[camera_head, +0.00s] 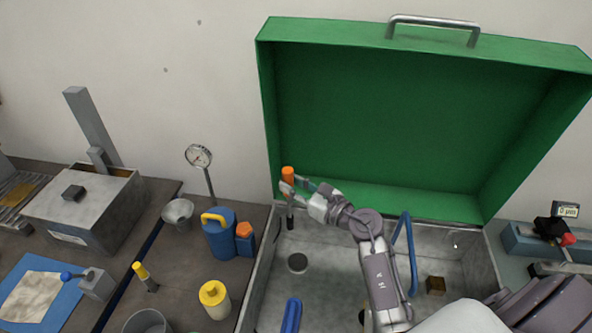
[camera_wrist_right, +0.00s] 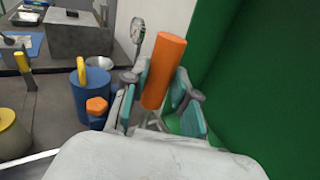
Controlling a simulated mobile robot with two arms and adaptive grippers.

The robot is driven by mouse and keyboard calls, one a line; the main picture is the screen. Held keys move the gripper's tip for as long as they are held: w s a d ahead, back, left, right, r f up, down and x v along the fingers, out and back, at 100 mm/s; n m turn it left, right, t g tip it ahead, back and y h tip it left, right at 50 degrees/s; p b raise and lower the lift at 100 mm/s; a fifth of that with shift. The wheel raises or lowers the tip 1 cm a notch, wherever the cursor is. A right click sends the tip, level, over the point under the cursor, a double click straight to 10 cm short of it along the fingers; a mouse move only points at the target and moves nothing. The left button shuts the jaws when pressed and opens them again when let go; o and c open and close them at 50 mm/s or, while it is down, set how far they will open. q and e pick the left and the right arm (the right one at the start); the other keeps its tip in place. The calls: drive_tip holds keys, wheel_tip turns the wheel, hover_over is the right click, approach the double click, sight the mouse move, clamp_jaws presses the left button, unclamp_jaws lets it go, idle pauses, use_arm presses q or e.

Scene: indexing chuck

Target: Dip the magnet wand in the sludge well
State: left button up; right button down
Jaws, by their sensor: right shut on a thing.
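The magnet wand has an orange handle (camera_head: 288,174) and a dark lower end that shows below the fingers in the head view. My right gripper (camera_head: 293,190) is shut on it and holds it roughly upright at the back left of the grey basin. The orange handle (camera_wrist_right: 165,70) also shows between the fingers of my right gripper (camera_wrist_right: 165,98) in the wrist view. A round dark opening (camera_head: 297,263), which looks like the sludge well, lies in the basin floor. The wand's lower end is apart from it, farther back. My left gripper is not in view.
A raised green lid (camera_head: 380,120) stands behind the basin (camera_head: 330,310). A blue pipe (camera_head: 409,250) and a brown block (camera_head: 435,286) are at the right. A blue jug (camera_head: 219,240), yellow-topped container (camera_head: 215,300) and dial gauge (camera_head: 199,156) stand left of the basin.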

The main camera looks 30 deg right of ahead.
wheel_tip(320, 180, down, 20)
drive_tip(key=d+h+b, duration=0.1)
drive_tip(key=d+b, duration=0.1)
drive_tip(key=b, duration=0.8)
drive_tip(key=shift+s+m+t+b, duration=0.3)
drive_tip(key=shift+s+m+t, duration=0.1)
drive_tip(key=shift+s, duration=0.05)
drive_tip(key=shift+d+r, duration=0.1)
idle(1.9)
wheel_tip(320, 180, up, 20)
drive_tip(key=p, duration=1)
drive_tip(key=shift+p, duration=0.4)
